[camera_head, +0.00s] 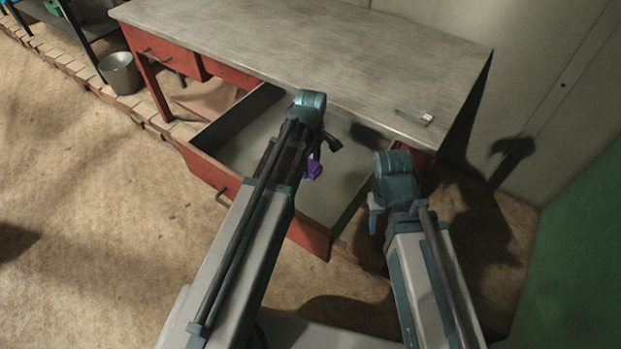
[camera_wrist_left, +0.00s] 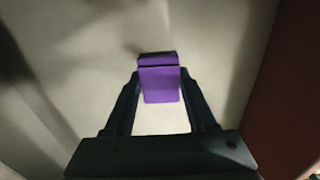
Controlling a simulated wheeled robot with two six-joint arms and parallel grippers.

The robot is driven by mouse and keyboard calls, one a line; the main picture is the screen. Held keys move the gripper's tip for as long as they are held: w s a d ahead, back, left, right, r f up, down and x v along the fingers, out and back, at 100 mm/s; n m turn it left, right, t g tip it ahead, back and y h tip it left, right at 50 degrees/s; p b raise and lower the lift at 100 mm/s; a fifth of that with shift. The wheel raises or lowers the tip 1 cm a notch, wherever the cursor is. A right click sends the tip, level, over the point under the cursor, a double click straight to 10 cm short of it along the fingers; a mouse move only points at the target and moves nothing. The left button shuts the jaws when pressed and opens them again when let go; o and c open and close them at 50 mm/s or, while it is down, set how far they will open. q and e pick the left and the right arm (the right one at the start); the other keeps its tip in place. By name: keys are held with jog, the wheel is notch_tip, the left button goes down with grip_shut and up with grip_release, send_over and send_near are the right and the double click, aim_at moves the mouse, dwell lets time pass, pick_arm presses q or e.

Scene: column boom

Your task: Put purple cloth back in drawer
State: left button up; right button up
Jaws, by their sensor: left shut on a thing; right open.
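The purple cloth (camera_head: 314,168) is in my left gripper (camera_head: 322,150), over the open drawer (camera_head: 210,172). In the left wrist view, the folded purple cloth (camera_wrist_left: 159,80) sits between the two dark fingers of my left gripper (camera_wrist_left: 160,85), which are shut on it. The pale drawer floor (camera_wrist_left: 75,60) lies behind it; whether the cloth touches the floor I cannot tell. The drawer is red-fronted, pulled far out and otherwise looks empty. My right gripper (camera_head: 375,212) is at the drawer's right side, outside it, open and mostly hidden by its own arm.
The desk (camera_head: 300,45) has a grey top above the drawer, with a small pale object (camera_head: 414,116) near its front edge. A metal bucket (camera_head: 121,73) stands at the far left. A green wall (camera_head: 580,260) is on the right. The floor at the left is clear.

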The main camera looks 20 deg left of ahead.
aim_at(311, 173)
pick_arm(q)
jog(key=shift+f+b, duration=1.9)
jog(key=shift+b, duration=0.05)
jog(key=shift+r, duration=0.1)
jog(key=o, duration=0.7)
jog(key=shift+f, duration=0.2)
jog(key=o, duration=0.5)
jog(key=shift+r, duration=0.15)
